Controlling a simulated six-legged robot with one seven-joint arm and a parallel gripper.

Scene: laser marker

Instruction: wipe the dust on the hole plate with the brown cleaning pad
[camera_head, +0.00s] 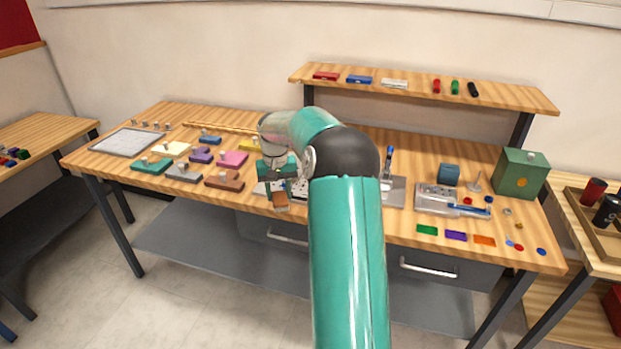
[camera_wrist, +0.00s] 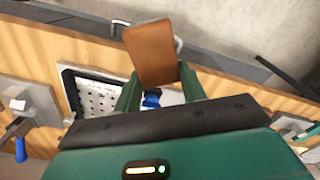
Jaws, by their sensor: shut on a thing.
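The brown cleaning pad (camera_wrist: 152,55) is between the two green fingers of my gripper (camera_wrist: 160,82) in the wrist view. My gripper is shut on it. In the head view the pad (camera_head: 280,201) hangs under my gripper (camera_head: 278,187) near the table's front edge. The hole plate (camera_wrist: 95,97) is pale with dark holes and lies left of the pad in the wrist view. In the head view a small part of the hole plate (camera_head: 299,189) shows just right of my gripper; my arm hides the rest. I cannot make out dust on it.
Several coloured blocks with knobs, including a brown one (camera_head: 225,180), stand left of my gripper. A grey device (camera_head: 437,195), a blue cube (camera_head: 449,173) and a green box (camera_head: 521,174) stand to the right. A raised shelf (camera_head: 410,90) runs along the back.

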